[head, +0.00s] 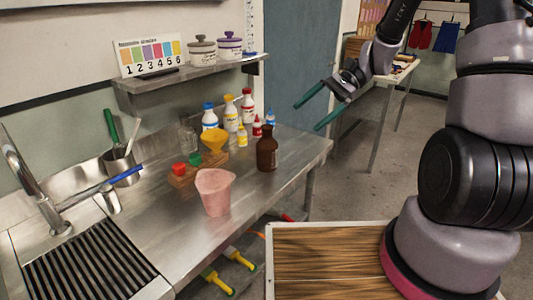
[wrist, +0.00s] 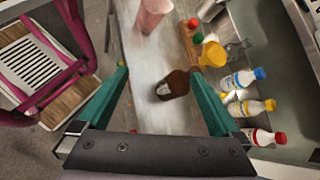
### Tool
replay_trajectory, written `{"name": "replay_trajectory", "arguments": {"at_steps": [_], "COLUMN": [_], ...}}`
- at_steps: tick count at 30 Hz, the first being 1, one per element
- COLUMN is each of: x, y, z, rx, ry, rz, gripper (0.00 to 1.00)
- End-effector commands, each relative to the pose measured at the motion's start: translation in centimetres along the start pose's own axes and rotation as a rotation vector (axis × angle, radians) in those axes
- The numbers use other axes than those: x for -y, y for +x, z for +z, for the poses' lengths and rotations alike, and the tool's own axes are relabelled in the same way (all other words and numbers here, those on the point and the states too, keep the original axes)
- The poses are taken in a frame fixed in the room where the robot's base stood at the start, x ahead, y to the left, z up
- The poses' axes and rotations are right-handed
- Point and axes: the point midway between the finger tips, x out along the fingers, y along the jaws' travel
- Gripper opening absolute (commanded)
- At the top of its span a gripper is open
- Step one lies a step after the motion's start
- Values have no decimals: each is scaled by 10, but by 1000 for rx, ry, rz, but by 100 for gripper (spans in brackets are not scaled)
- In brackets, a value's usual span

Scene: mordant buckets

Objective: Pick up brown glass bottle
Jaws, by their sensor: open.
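The brown glass bottle (head: 267,148) stands upright near the right end of the metal counter in the head view. In the wrist view the brown bottle (wrist: 174,85) is seen from above, between and beyond the two green fingers. My gripper (head: 314,108) is open and empty, in the air to the right of and higher than the bottle; its fingers also show in the wrist view (wrist: 163,88). Nothing touches the bottle.
A pink cup (head: 215,192) stands left of the bottle. A shelf (head: 185,77) hangs above. The counter's right end (head: 312,150) is clear.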

Motion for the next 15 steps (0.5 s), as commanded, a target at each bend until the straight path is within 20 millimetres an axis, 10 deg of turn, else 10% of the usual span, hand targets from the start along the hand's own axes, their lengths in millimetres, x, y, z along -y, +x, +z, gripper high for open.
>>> {"name": "replay_trajectory", "arguments": {"at_steps": [15], "x": [14], "y": [104], "z": [-108], "rx": [518], "ry": [469], "rz": [-340], "gripper": [100]}}
